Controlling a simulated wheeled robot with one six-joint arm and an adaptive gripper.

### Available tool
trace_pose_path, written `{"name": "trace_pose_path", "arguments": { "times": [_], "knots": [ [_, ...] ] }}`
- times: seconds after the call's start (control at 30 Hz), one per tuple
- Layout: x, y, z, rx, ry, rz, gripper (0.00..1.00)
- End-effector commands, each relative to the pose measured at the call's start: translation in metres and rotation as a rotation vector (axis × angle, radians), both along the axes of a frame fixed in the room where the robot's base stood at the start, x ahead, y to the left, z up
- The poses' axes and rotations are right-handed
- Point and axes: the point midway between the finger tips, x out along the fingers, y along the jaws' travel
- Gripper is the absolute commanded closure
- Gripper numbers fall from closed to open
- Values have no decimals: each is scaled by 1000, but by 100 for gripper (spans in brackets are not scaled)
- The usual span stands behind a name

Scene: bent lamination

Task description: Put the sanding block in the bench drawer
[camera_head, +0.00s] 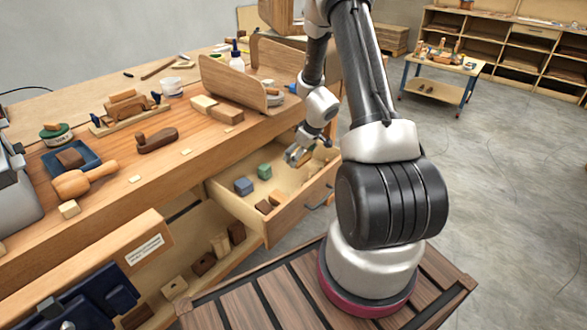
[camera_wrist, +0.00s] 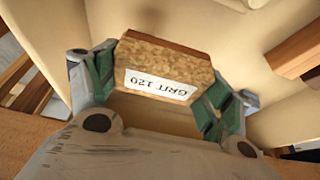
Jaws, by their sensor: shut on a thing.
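My gripper (camera_head: 296,157) is over the far part of the open bench drawer (camera_head: 284,224). In the wrist view its green-padded fingers (camera_wrist: 160,88) are shut on the two ends of the sanding block (camera_wrist: 160,68), a cork-coloured block with a darker brown edge and a white "GRIT 120" label. Pale drawer surfaces show around the block in the wrist view. I cannot tell whether the block touches the drawer floor. In the head view my gripper mostly hides the block.
The drawer holds a blue block (camera_head: 243,186), a green block (camera_head: 264,171) and brown blocks (camera_head: 264,207) toward its near side. Shelves with blocks lie below.

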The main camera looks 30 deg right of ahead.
Motion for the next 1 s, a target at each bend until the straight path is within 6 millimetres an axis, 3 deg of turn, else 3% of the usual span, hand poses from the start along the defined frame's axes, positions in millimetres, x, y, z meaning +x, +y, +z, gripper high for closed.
{"name": "trace_pose_path", "arguments": {
  "times": [0.37, 0.77, 0.8, 0.87, 1.0],
  "knots": [
    [0, 0, -48, 0, 1, 0, 44],
    [0, 0, -53, -1, 0, 2, 44],
    [0, 0, -52, 0, -1, 2, 13],
    [0, 0, -52, 0, -1, 2, 2],
    [0, 0, -52, 0, -1, 2, 0]
  ]
}}
